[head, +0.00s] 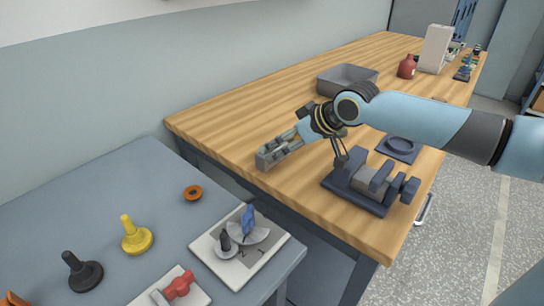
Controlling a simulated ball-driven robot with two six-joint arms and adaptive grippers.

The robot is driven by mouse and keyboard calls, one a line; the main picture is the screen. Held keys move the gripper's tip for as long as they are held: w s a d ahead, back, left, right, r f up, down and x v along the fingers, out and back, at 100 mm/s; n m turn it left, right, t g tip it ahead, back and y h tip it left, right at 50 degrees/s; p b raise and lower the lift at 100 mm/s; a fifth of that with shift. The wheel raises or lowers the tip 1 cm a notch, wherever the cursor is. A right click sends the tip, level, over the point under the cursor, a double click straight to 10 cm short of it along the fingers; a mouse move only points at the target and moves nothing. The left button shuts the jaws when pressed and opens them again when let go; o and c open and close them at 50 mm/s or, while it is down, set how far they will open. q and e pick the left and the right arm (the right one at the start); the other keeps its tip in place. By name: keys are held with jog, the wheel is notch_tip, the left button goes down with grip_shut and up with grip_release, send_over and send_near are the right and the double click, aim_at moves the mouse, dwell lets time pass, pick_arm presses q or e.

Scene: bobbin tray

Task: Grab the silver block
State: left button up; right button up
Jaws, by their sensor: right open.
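A silver-grey block (368,179) sits between the jaws of a dark blue vise (350,196) near the wooden bench's right edge. The vise covers part of its sides. My right gripper (304,156) is open above the bench, to the left of the block. One finger reaches out to the left, and a darker one points down close to the vise. I see nothing held between the fingers, and the gripper looks apart from the block. My left gripper is not in view.
A grey bin (346,79), a red bottle (407,66) and a dark blue tray (398,148) are on the wooden bench (225,108). The lower grey table (95,200) holds a yellow knob piece (136,236), a black one (82,271) and an orange ring (193,192).

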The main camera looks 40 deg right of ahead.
aim_at(261, 164)
jog(key=x, duration=0.6)
jog(key=shift+w+f+b, duration=0.2)
jog(key=shift+b, duration=0.15)
jog(key=shift+s, duration=0.1)
jog(key=shift+r, duration=0.1)
jog(key=c, duration=1.2)
